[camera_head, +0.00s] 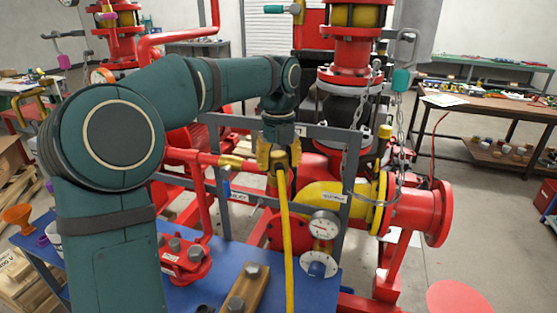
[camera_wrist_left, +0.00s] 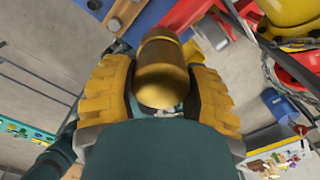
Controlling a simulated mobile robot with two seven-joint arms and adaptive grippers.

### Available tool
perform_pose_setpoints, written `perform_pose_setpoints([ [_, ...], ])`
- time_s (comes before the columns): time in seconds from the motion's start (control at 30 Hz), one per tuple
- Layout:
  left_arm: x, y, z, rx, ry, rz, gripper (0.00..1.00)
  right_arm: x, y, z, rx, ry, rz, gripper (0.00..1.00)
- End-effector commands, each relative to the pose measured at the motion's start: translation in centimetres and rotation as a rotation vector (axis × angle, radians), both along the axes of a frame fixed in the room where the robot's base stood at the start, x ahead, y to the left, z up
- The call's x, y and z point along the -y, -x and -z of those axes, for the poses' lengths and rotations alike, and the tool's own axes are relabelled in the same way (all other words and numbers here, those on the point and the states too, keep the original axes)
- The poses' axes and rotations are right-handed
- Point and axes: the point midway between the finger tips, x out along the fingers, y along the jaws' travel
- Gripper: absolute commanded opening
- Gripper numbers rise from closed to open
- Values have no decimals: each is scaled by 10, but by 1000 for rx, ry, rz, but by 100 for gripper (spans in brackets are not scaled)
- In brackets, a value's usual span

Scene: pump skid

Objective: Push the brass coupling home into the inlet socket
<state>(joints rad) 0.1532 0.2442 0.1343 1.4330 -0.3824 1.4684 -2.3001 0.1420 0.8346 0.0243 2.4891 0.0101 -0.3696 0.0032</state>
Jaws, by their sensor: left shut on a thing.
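My left gripper (camera_head: 278,160) has yellow fingers and is shut on the brass coupling (camera_head: 281,158) in front of the grey frame. In the left wrist view the brass coupling (camera_wrist_left: 162,74) sits between the two ribbed yellow fingers. A yellow hose (camera_head: 287,240) hangs down from the coupling in the head view. A brass fitting (camera_head: 231,162) on the end of a red pipe lies just left of the gripper. I cannot tell whether it is the inlet socket, or whether the coupling touches any socket. My right gripper is not in view.
The grey frame (camera_head: 212,150) and red pipes stand close around the gripper. A blue table (camera_head: 210,285) lies below. Open floor (camera_head: 470,230) is at the right.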

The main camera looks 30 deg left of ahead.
Motion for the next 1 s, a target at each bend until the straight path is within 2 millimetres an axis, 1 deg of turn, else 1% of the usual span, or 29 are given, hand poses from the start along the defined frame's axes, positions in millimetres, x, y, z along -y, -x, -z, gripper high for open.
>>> perform_pose_setpoints([
  [0.2,0,0,4,0,0,0,5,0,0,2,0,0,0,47],
  [0.4,0,0,4,0,0,0,5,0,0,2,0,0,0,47],
  [0.43,0,0,4,0,0,0,58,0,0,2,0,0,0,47],
  [0.47,0,0,4,0,0,0,69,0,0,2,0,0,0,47],
  [0.5,0,0,4,0,0,0,83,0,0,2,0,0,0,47],
  [0.83,0,0,3,0,0,0,84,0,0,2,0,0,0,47],
  [0.93,0,-1,-3,3,0,0,84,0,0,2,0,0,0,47],
  [1.0,0,-1,-11,3,0,0,84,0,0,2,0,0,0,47],
])
